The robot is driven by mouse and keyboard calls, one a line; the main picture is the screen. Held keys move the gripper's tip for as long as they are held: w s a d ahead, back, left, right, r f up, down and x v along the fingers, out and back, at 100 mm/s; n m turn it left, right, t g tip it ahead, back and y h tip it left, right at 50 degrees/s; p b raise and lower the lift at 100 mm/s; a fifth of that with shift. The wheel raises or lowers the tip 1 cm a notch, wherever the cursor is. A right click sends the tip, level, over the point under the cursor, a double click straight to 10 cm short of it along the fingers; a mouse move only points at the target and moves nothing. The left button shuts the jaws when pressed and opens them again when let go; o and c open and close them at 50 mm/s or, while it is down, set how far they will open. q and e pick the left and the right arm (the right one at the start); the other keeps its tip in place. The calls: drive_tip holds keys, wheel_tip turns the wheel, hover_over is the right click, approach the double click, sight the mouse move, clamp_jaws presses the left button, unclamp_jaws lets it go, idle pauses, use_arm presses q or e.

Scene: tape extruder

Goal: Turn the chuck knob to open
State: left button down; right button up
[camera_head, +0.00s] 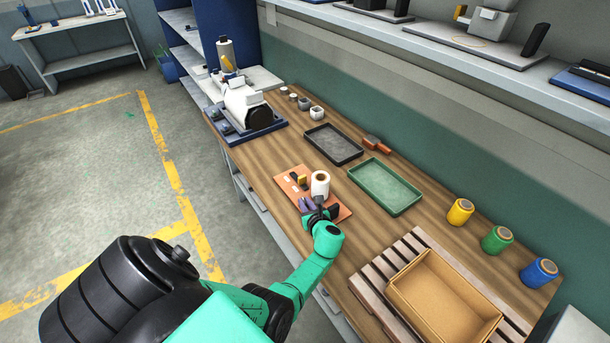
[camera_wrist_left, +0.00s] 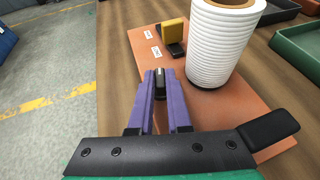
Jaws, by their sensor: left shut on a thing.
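An orange board (camera_head: 285,181) lies on the wooden workbench, with an upright white ribbed roll (camera_head: 320,184) on it. In the left wrist view, the board (camera_wrist_left: 222,100) also carries a yellow block (camera_wrist_left: 173,33) on a black base and a black handle-like piece (camera_wrist_left: 268,130) at its right edge. My left gripper (camera_head: 311,204) is low over the board's near side, beside the roll. In the left wrist view its purple fingers (camera_wrist_left: 160,76) are shut on a small dark knob (camera_wrist_left: 160,88), mostly hidden between them. I cannot tell how far the knob is turned.
A white machine (camera_head: 243,101) stands on a blue base at the bench's far end. A black tray (camera_head: 333,144), a green tray (camera_head: 385,186) and a cardboard box (camera_head: 440,300) on a pallet surround the board. Coloured spools (camera_head: 497,239) stand at the right.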

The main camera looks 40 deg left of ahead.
idle(0.4)
use_arm(q)
drive_tip(key=c, duration=0.9)
unclamp_jaws()
drive_tip(key=shift+o, duration=0.2)
